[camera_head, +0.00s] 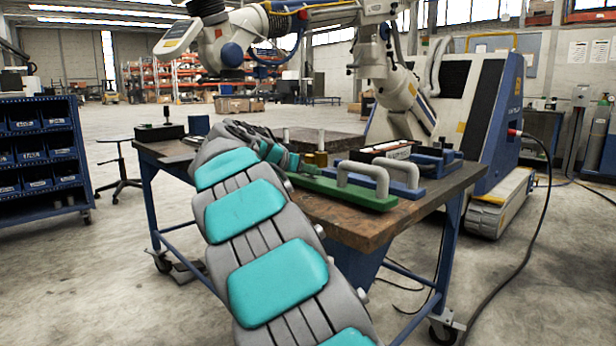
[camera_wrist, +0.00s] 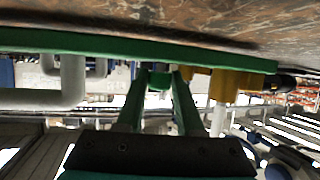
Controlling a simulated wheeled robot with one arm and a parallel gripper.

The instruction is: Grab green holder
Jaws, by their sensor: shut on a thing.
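The green holder (camera_head: 345,191) is a long flat green plate with a grey arched handle, lying on the brown worktable (camera_head: 380,222). In the wrist view, which looks upside down, its green edge (camera_wrist: 110,47) runs across the top with the grey handle (camera_wrist: 72,82) at left. My gripper (camera_wrist: 160,82) has green fingers, closed in on a small green part between their tips, against the holder's edge. In the head view my gripper (camera_head: 290,160) is at the holder's left end, away from the grey handle, partly hidden by my arm.
A blue holder (camera_head: 412,186) with a grey handle lies behind the green one. A brass-coloured block (camera_head: 316,158) stands near my gripper and shows in the wrist view (camera_wrist: 236,86). A white robot arm (camera_head: 395,90) stands behind the table. A blue bin rack (camera_head: 42,150) is at left.

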